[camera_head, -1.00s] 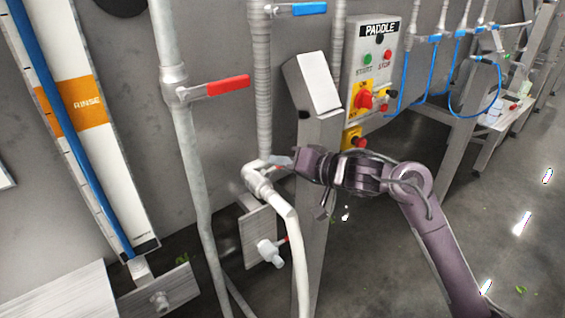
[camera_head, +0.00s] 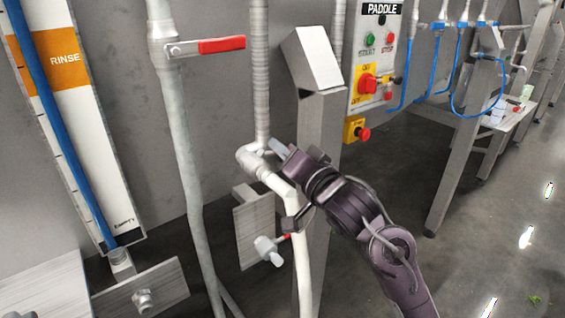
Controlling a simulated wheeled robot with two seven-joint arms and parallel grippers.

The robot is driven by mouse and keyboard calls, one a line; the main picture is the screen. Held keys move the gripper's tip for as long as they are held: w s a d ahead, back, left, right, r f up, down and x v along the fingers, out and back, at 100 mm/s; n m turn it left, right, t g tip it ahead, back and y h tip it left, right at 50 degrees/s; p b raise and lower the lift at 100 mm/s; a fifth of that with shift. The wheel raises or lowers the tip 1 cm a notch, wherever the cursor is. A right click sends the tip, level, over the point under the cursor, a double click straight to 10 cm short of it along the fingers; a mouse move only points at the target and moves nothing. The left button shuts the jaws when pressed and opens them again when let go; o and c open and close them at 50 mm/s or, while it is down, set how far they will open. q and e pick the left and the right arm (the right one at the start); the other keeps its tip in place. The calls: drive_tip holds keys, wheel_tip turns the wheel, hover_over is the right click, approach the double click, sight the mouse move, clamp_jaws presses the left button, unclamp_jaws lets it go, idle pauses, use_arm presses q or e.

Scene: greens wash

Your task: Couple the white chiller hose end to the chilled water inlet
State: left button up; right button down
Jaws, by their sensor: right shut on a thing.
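The white chiller hose (camera_head: 304,262) rises from the bottom of the head view and bends left at its top. Its end (camera_head: 272,178) meets a pale elbow fitting (camera_head: 248,158) at the foot of a grey ribbed vertical pipe (camera_head: 260,85). I take this elbow for the chilled water inlet. I cannot tell whether the two are locked together or only touching. My right gripper (camera_head: 279,150) reaches in from the lower right and is shut at the hose end. The exact grip is partly hidden by the gripper. My left gripper is not in view.
A red-handled valve (camera_head: 220,45) sits on the pipe to the left. A small white valve (camera_head: 268,250) on a grey plate (camera_head: 250,222) is just below the hose end. A grey post (camera_head: 315,130) and the paddle control box (camera_head: 376,55) stand close on the right.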

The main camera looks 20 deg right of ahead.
idle(0.3)
drive_tip(key=c, duration=1.4)
unclamp_jaws()
drive_tip(key=shift+s+d+f, duration=0.1)
drive_tip(key=shift+s+f, duration=0.05)
drive_tip(key=shift+s, duration=0.35)
drive_tip(key=b+v, duration=0.1)
drive_tip(key=v, duration=0.5)
drive_tip(key=shift+s, duration=0.35)
